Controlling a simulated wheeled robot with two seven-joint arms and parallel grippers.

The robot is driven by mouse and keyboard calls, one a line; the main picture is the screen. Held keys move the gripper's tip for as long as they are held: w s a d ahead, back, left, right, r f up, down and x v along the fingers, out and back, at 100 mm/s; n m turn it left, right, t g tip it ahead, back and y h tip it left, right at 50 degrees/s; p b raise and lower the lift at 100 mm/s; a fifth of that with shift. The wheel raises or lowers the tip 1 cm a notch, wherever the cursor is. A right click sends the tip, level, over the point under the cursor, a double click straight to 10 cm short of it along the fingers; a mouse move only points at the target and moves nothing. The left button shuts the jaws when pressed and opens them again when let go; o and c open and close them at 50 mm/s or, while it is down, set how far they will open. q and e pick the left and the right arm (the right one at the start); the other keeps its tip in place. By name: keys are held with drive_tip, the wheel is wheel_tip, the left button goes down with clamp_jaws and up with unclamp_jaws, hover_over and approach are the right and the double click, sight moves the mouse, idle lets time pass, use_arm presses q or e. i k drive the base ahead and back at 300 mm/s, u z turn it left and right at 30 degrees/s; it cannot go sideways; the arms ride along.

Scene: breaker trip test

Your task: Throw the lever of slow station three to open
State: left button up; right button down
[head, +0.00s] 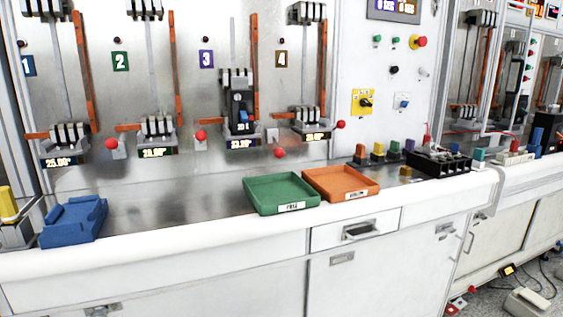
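Station three carries the purple number 3 plate (206,59) on the metal panel. A black breaker (240,106) with a blue part sits in its holder, above a small lit display (242,143). A red ball knob (280,153) is at the lower right of this station, just below a pale lever mount (272,135); it sits lower than the other stations' knobs. The lever's arm is too small to make out clearly. Neither of my grippers is in view.
Other red knobs belong to neighbouring stations, such as one below station two (201,136) and one at station four (341,124). On the counter are a blue cradle (73,222), a green tray (282,193) and an orange tray (341,182). The counter before station two is clear.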

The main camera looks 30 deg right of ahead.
sight(279, 152)
drive_tip(key=k, duration=1.25)
drive_tip(key=z, duration=0.8)
drive_tip(key=i, duration=1.75)
drive_tip(key=u, duration=0.65)
